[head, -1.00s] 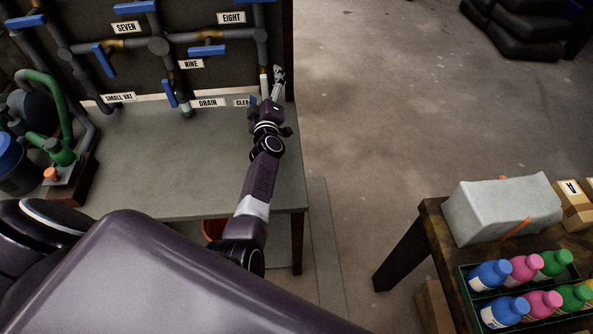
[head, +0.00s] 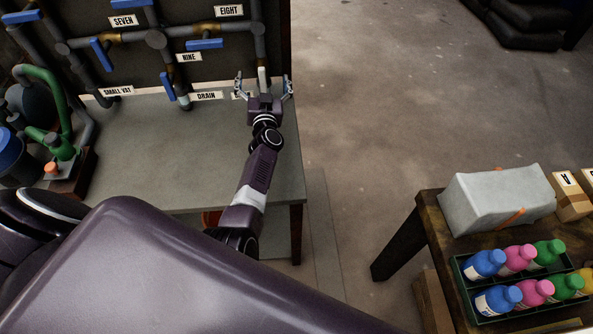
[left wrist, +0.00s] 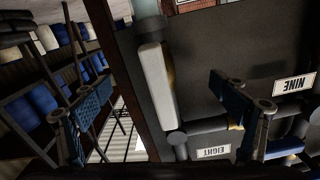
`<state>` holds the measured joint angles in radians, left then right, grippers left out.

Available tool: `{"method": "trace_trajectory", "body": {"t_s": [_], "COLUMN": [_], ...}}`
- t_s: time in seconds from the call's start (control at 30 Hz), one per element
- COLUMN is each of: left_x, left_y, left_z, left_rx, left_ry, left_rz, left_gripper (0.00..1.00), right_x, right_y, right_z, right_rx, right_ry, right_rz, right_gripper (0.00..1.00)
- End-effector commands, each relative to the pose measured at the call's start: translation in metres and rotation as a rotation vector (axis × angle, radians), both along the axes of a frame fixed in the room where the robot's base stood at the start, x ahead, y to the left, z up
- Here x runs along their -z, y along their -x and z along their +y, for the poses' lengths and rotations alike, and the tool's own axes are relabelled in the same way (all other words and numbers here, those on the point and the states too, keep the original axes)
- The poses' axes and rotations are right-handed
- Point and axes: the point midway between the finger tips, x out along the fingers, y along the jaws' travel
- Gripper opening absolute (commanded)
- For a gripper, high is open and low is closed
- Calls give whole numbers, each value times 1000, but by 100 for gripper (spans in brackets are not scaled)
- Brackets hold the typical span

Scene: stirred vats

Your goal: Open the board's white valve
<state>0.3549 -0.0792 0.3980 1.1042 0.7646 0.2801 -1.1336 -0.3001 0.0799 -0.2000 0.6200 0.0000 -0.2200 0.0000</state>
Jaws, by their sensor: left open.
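The white valve is a slim pale handle (head: 262,76) on the pipe at the right end of the board. It points down along the pipe, below the EIGHT label. In the left wrist view the white handle (left wrist: 155,85) is large and lies between the two fingers, with a gap on each side. My left gripper (head: 264,86) is open, with one finger to the left of the handle and one to the right. No contact shows. The lower end of the handle is hard to make out behind the gripper. My right gripper is not in view.
Several blue valve handles, such as the one by DRAIN (head: 168,86), sit on the board's pipes to the left. A grey bench (head: 150,150) below is mostly clear. A green pump (head: 60,147) stands at its left. A table with bottles (head: 485,263) is at lower right.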

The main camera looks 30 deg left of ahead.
Motion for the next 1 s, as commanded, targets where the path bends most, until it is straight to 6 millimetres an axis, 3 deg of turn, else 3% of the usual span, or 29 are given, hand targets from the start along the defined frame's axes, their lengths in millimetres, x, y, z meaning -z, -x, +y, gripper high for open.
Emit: {"method": "trace_trajectory", "body": {"t_s": [0.1,0.4,0.67,1.0], "left_x": [-5,-4,1,16], "left_y": [18,70,67,89], "left_z": [-11,-43,-81,-137], "left_rx": [0,0,210,434], "left_ry": [-17,-13,17,72], "left_rz": [16,13,69,217], "left_gripper": [90,90,90,90], "right_x": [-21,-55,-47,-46], "right_y": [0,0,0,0], "right_z": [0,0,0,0], "right_rx": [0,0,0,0], "right_ry": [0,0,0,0], "right_rz": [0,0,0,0], "right_gripper": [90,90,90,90]}}
